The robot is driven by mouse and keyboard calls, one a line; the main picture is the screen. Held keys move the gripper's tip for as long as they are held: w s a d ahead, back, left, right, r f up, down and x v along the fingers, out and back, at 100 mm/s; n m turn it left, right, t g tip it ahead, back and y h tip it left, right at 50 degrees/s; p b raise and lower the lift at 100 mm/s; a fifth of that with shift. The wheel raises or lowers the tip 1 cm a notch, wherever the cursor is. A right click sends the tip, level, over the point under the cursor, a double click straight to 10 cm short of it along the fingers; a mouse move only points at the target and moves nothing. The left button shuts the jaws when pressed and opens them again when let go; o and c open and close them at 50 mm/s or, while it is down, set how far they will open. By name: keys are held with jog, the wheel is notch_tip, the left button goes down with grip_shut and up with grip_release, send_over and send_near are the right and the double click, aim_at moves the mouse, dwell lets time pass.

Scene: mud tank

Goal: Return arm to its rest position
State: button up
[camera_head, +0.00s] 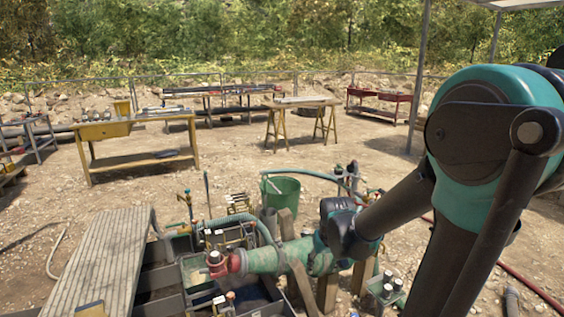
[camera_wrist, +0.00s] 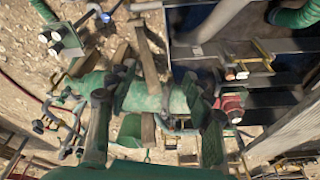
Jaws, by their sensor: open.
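My arm comes in from the right in the head view, its dark wrist over the right end of a thick green pipe with a red end (camera_head: 262,261). My gripper's fingers cannot be clearly made out there. In the wrist view my gripper (camera_wrist: 155,118) is open, its two dark fingers spread wide at left and right. The green pipe (camera_wrist: 150,97) lies across that view between and beyond the fingers, its red end at right. Nothing is held between the fingers. I cannot tell how far the fingertips are from the pipe.
A ribbed walkway (camera_head: 98,262) lies left of the tank. Wooden posts (camera_head: 327,293) stand by the pipe. A green bucket (camera_head: 281,191) stands behind it. A yellow workbench (camera_head: 137,137) and a trestle table (camera_head: 300,101) stand farther back. Bare gravel lies between.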

jog(key=s+d+f+m+t, duration=0.1)
jog(key=s+d+f, duration=0.1)
jog(key=s+d, duration=0.4)
jog(key=s, duration=0.4)
jog(key=shift+s+d+h, duration=0.3)
jog(key=shift+f, duration=0.1)
